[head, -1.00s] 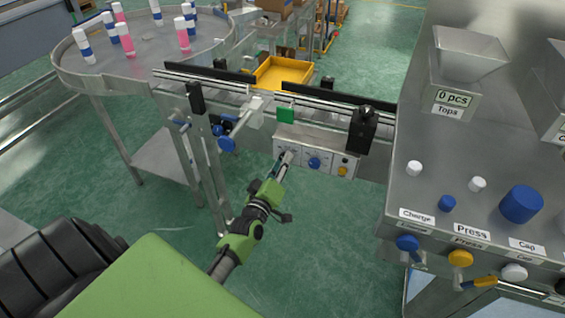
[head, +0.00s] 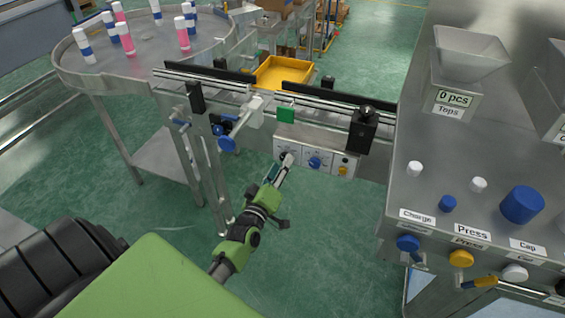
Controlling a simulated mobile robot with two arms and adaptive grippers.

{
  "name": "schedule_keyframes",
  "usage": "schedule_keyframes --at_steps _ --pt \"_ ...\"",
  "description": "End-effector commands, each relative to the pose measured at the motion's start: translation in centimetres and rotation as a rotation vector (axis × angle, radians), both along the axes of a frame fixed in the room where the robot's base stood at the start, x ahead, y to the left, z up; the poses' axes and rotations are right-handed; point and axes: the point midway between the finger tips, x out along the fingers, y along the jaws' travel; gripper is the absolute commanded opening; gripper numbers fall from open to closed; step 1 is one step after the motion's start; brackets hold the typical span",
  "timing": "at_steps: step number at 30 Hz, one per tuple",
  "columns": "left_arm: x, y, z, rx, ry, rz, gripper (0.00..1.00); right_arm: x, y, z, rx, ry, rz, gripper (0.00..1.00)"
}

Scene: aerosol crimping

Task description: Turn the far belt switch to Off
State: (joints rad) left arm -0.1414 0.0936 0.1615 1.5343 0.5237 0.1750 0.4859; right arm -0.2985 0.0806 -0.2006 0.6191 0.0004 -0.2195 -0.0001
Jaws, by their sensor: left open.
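A white control panel (head: 330,157) is mounted on the side of the conveyor. It carries a blue knob (head: 314,163) in the middle and a small yellow knob (head: 342,171) at its right end. My left gripper (head: 284,168) is open, with its fingertips right at the panel's left section, over the switch there. The fingers mostly hide that switch, so I cannot tell its setting or whether they touch it. The panel's lettering is too small to read. My right gripper does not show.
The conveyor rail (head: 220,87) runs above the panel. A black sensor block (head: 362,132) stands to its right and a blue-knobbed clamp (head: 227,143) to its left. A round table (head: 120,75) holds several bottles. A steel machine (head: 480,150) fills the right. The green floor below is open.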

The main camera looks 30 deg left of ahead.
Motion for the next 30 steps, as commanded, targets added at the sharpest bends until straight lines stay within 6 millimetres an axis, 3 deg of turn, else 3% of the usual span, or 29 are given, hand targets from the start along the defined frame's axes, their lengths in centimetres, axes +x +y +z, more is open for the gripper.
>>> schedule_keyframes --at_steps 6,13,18,30 --pt "-4.7 -1.1 -0.2 -0.001 0.005 0.0 0.41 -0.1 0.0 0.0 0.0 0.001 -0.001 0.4" --pt "-8.4 -2.0 -0.1 -0.001 0.002 0.0 0.41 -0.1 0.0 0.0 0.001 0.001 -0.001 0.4" --pt "-9.5 -2.3 0.0 0.0 0.001 0.001 0.41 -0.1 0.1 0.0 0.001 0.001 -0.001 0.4" --pt "-9.6 -2.3 0.0 -0.001 -0.001 0.001 0.41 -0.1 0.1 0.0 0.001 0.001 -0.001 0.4"
